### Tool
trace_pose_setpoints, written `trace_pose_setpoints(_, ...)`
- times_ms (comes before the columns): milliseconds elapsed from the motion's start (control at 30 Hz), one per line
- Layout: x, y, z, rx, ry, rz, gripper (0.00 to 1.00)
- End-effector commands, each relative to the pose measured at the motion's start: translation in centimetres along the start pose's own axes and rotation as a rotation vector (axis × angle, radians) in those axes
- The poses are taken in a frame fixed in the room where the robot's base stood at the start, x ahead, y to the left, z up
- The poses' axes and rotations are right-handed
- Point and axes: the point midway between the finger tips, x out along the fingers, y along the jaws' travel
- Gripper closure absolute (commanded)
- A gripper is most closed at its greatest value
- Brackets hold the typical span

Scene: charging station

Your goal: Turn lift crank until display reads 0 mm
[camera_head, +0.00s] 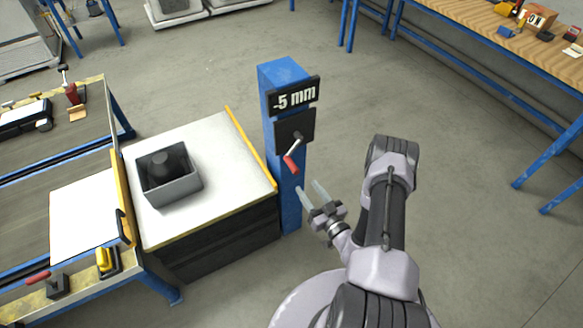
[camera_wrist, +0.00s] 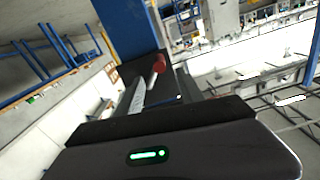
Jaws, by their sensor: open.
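The lift crank (camera_head: 297,144) is on a dark plate on the front of a blue post (camera_head: 282,80). Its silver arm hangs down to the left and ends in a red handle (camera_head: 291,164). The display (camera_head: 294,95) above it reads -5 mm. My gripper (camera_head: 307,187) is open and empty, just below and to the right of the red handle, apparently apart from it. In the wrist view the red handle (camera_wrist: 159,64) shows beyond a pale finger of mine; the exact gap cannot be told.
A white-topped lift table (camera_head: 218,150) with a grey bin (camera_head: 172,190) stands left of the post. A workbench with blue legs (camera_head: 490,45) is at the upper right. A conveyor frame (camera_head: 60,150) is at far left.

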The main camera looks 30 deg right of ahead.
Motion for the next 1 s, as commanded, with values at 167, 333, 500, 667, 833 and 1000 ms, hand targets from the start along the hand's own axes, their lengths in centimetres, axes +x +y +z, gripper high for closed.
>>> trace_pose_setpoints(167, 5.1, 0.0, 0.3, -0.005, 0.003, -0.003, 0.55)
trace_pose_setpoints(333, 8.7, 0.0, 0.2, -0.004, 0.003, -0.001, 0.55)
trace_pose_setpoints(500, 10.6, 0.0, 0.1, -0.003, 0.001, 0.0, 0.55)
trace_pose_setpoints(667, 11.1, 0.1, 0.0, -0.002, 0.0, 0.001, 0.55)
trace_pose_setpoints(833, 11.1, 0.1, 0.0, -0.002, 0.0, 0.001, 0.57)
trace_pose_setpoints(1000, 11.0, 0.1, 0.0, -0.003, 0.0, 0.001, 0.9)
